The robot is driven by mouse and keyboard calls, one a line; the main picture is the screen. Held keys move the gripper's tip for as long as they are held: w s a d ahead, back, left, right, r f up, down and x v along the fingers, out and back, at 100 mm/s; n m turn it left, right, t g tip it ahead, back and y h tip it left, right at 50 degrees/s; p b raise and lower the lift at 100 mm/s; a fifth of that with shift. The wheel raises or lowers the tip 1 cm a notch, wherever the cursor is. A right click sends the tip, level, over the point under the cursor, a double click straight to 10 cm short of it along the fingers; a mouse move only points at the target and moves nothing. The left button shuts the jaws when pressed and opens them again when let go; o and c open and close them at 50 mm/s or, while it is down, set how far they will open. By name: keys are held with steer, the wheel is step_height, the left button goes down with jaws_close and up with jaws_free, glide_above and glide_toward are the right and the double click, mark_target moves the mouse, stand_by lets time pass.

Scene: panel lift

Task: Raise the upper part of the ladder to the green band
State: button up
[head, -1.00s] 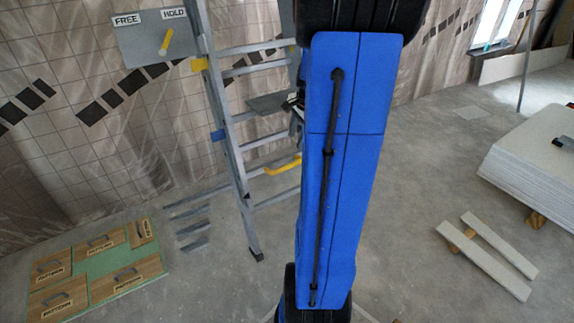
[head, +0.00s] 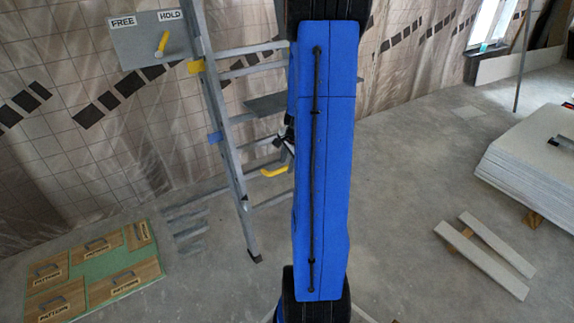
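The grey ladder (head: 228,150) stands left of centre, with rungs running right behind my blue arm link. A yellow handle (head: 274,172) is low on the ladder, just left of my arm. My gripper (head: 284,143) shows only as a small dark and light part at the arm's left edge, above and close to the handle. Its fingers are mostly hidden and I cannot tell whether they touch anything. No green band is visible.
A grey board (head: 148,42) marked FREE and HOLD has a yellow lever tilted upward. A stack of pale panels (head: 530,165) and two pale strips (head: 485,255) lie right. The floor between is clear.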

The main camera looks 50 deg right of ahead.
steer(key=shift+w+f, duration=0.1)
steer(key=shift+f, duration=0.3)
jaws_close()
steer(key=shift+r, duration=0.1)
